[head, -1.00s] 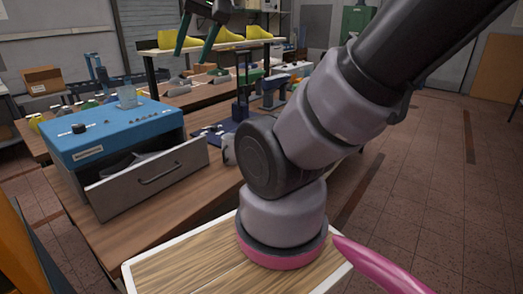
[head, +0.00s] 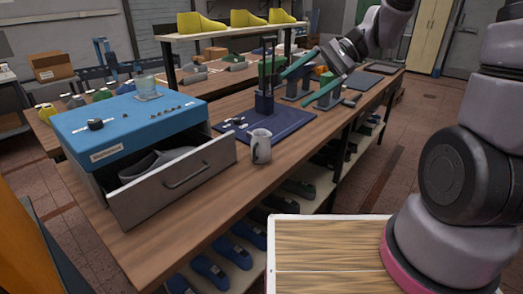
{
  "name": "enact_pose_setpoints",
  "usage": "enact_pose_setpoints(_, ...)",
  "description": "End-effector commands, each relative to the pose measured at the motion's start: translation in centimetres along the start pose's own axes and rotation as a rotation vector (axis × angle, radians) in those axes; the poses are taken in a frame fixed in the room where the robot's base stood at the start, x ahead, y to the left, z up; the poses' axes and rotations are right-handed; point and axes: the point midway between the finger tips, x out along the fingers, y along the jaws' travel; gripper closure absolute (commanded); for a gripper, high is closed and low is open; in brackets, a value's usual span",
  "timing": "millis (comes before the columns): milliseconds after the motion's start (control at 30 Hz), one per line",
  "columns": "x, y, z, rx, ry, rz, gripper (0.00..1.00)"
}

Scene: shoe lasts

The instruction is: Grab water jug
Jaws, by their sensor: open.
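A small pale grey mug-like vessel (head: 261,148) stands upright on the wooden workbench, at the front edge of a dark blue mat; I cannot tell whether it is the water jug. My gripper (head: 302,91), with two long green fingers, is open and spread apart. It hangs over the bench behind and to the right of the pale vessel, apart from it, with nothing seen between its fingers.
The blue box (head: 125,125) has its drawer (head: 172,183) pulled out, with a grey shoe last inside. A shelf with yellow lasts (head: 240,18) stands behind. Several lasts lie below the bench. Floor is clear at right.

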Motion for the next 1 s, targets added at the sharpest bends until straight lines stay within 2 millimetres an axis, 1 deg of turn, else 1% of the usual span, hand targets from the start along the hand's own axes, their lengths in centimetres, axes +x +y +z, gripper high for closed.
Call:
enact_pose_setpoints(33, 1.4, -0.4, -1.2, 0.061, -0.066, -0.049, 0.07)
enact_pose_setpoints(100, 3.0, -1.4, -2.6, 0.130, -0.143, -0.128, 0.07)
enact_pose_setpoints(167, 4.4, -2.0, -4.0, 0.195, -0.201, -0.201, 0.07)
enact_pose_setpoints(267, 6.4, -2.9, -6.8, 0.303, -0.278, -0.330, 0.07)
enact_pose_setpoints(367, 8.3, -3.3, -10.1, 0.420, -0.329, -0.466, 0.07)
enact_pose_setpoints(433, 9.7, -3.1, -12.7, 0.503, -0.349, -0.563, 0.07)
enact_pose_setpoints(567, 12.3, -1.7, -17.9, 0.665, -0.348, -0.743, 0.07)
enact_pose_setpoints(600, 13.1, -1.0, -19.5, 0.714, -0.337, -0.795, 0.07)
enact_pose_setpoints(700, 14.9, 1.2, -23.1, 0.822, -0.297, -0.907, 0.07)
enact_pose_setpoints(833, 16.6, 3.9, -26.2, 0.922, -0.239, -1.005, 0.07)
enact_pose_setpoints(900, 17.1, 5.0, -27.2, 0.956, -0.213, -1.039, 0.07)
enact_pose_setpoints(1000, 17.7, 5.8, -28.1, 0.984, -0.190, -1.065, 0.07)
